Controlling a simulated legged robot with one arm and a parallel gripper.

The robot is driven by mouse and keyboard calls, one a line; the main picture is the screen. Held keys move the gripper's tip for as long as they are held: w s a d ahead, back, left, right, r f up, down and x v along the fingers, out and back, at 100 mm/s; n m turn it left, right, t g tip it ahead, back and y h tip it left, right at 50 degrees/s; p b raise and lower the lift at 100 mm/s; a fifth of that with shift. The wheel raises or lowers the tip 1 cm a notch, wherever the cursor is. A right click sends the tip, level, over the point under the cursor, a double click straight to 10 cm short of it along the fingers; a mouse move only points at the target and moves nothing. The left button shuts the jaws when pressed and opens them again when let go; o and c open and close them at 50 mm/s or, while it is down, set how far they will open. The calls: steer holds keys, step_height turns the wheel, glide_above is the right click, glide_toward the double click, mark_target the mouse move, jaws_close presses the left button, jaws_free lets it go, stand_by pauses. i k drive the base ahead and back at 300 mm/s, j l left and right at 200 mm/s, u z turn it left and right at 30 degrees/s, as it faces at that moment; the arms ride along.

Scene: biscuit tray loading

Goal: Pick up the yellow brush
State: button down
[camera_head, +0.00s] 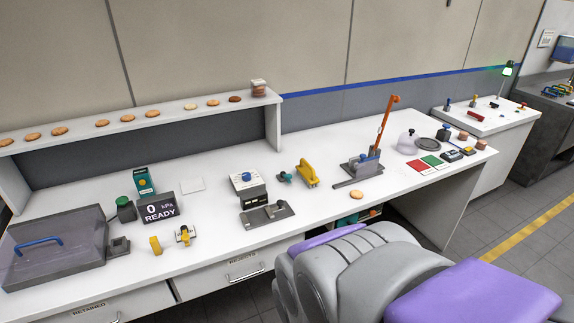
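A yellow brush-like thing (307,174) stands on the white bench near its middle, with a yellow top and a darker lower part that I cannot make out. It is right of the small teal item (285,177) and left of the grey lever press (362,164). A smaller yellow block (155,245) stands near the front edge at the left, and I cannot tell what it is. My gripper is not in view; only grey and purple parts of my own body show at the lower right.
The white bench (330,141) holds a clear-lidded box (60,255), a display reading "0 kPa READY" (158,208) and a dark fixture (267,215). A shelf (190,113) with several biscuits runs along the back. One biscuit (356,195) lies near the front edge.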

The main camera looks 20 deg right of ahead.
mark_target(304, 170)
steer(key=z, duration=1.1)
steer(key=i+l+u, duration=0.85)
steer(key=l, duration=0.3)
steer(key=i+l+u, duration=0.25)
steer(key=l, duration=0.2)
